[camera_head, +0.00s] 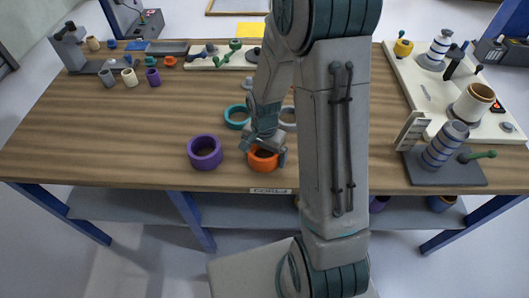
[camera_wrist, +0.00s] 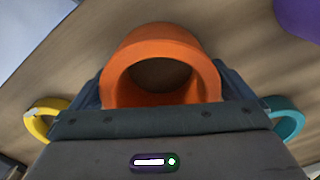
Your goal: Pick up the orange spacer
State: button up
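The orange spacer (camera_head: 264,162) is a short, wide ring near the front edge of the wooden table. My gripper (camera_head: 266,152) is down at it, with a finger to either side of the ring. In the wrist view the orange spacer (camera_wrist: 160,62) fills the space in front of the palm, its round hole facing the camera. The grey fingers show close beside it at left and right. The frames do not settle whether they press on it. The spacer appears to be at table height.
A purple ring (camera_head: 205,152) lies to the left, a teal ring (camera_head: 237,117) behind, and a pale ring (camera_head: 288,117) behind to the right. A yellow ring (camera_wrist: 42,120) shows in the wrist view. A grey stand (camera_head: 445,165) is at right. The left front table is clear.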

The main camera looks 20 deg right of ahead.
jog(key=c, duration=0.9)
jog(key=shift+r, duration=0.1)
jog(key=shift+c, duration=0.2)
